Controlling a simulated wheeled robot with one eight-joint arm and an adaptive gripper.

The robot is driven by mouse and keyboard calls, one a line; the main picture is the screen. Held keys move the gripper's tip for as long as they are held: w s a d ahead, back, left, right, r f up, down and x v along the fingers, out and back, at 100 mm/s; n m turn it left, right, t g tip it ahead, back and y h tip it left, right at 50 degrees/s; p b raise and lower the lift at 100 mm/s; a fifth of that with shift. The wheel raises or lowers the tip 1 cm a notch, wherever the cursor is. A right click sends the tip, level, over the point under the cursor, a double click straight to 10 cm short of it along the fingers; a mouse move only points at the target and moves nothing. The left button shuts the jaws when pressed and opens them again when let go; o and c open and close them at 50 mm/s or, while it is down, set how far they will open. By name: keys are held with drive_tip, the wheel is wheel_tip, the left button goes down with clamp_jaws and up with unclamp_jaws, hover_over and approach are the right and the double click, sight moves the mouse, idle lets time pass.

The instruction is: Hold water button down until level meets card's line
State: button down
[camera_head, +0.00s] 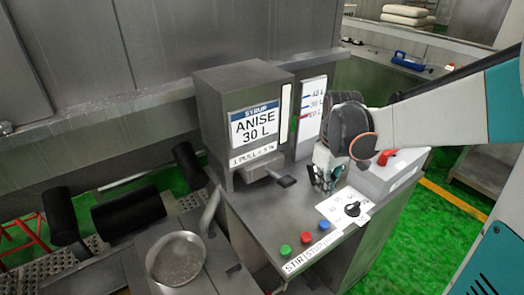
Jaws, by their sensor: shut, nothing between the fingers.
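A card (257,124) reading "SYRUP ANISE 30 L" is on the front of a grey metal box, with a "1 PULL" strip below it. A white level gauge (311,107) to its right carries coloured marks, among them 30 L; its liquid level is too small to read. Green (285,250), red (306,237) and blue (322,225) buttons sit along the console's front edge. "STIR" and "STOP" labels are legible; a water label is not. My gripper (325,187) is shut and empty, pointing down over the console behind the blue button, apart from it.
A dark lever (286,181) sticks out below the card. A black knob (352,209) on a white plate and a red handle (386,157) are on the console's right. A round metal pan (177,259) stands at front left. Black rollers (130,212) lie at left.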

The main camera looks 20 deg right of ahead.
sight(322, 221)
drive_tip(key=shift+n, duration=0.3)
drive_tip(key=d, duration=0.1)
drive_tip(key=w+d+f, duration=0.1)
drive_tip(key=w+d, duration=0.1)
drive_tip(key=shift+d+f, duration=0.1)
drive_tip(key=shift+f, duration=0.2)
drive_tip(key=shift+f, duration=0.1)
wheel_tip(322, 221, down, 13)
drive_tip(key=b, duration=0.3)
drive_tip(key=shift+b, duration=0.35)
drive_tip(key=shift+f, duration=0.4)
drive_tip(key=shift+f+b, duration=0.85)
drive_tip(key=shift+f, duration=0.05)
drive_tip(key=shift+s+f, duration=0.2)
drive_tip(key=shift+f, duration=0.05)
idle(4.2)
